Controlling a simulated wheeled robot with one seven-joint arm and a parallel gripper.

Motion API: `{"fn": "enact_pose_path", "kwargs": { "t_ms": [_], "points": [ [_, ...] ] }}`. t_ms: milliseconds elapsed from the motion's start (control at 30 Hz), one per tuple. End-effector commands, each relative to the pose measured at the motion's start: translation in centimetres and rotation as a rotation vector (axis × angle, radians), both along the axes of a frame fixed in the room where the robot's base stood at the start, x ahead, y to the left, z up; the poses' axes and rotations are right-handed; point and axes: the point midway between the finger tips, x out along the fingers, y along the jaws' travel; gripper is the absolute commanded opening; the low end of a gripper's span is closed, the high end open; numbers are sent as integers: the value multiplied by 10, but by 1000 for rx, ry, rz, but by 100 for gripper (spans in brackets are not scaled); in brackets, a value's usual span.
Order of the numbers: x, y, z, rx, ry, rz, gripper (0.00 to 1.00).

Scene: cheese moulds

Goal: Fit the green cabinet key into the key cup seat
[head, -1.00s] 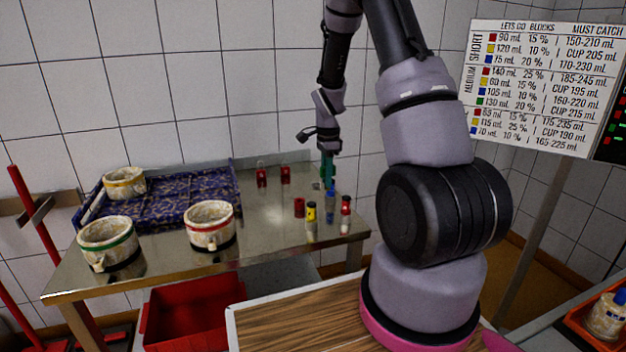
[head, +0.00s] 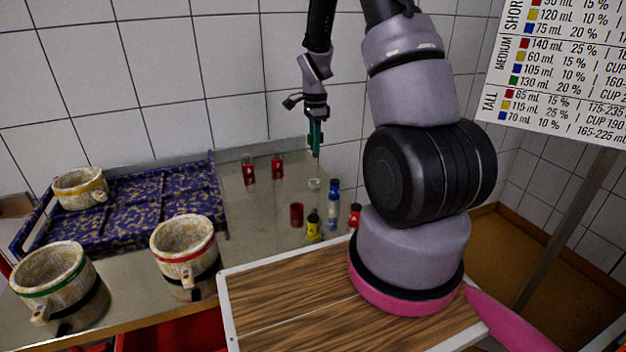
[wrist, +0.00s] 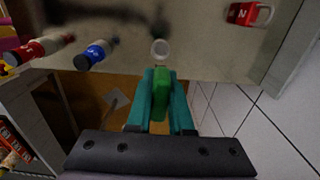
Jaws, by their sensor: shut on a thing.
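My gripper (head: 315,138) hangs above the far part of the steel table, with teal fingers pointing down. In the wrist view it (wrist: 161,108) is shut on the green cabinet key (wrist: 161,90), which lies between the two fingers. A small pale round cup, apparently the key cup seat (head: 315,183), stands on the table below the gripper. It also shows in the wrist view (wrist: 160,48), just beyond the key's tip. The key and the cup look apart. The key's lower end is too small to make out clearly in the head view.
Moulds and a patterned blue tray (head: 125,205) fill the left. A tiled wall rises behind.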

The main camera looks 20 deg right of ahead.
Motion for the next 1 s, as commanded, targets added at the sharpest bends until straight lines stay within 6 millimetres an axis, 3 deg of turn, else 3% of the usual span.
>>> {"fn": "enact_pose_path", "kwargs": {
  "t_ms": [300,533,700,1000],
  "points": [
    [-1,0,-52,1,4,-1,0],
    [-1,0,-71,0,3,0,0],
    [-1,0,-95,1,4,0,0],
    [0,0,-100,0,1,0,0]
  ]
}}
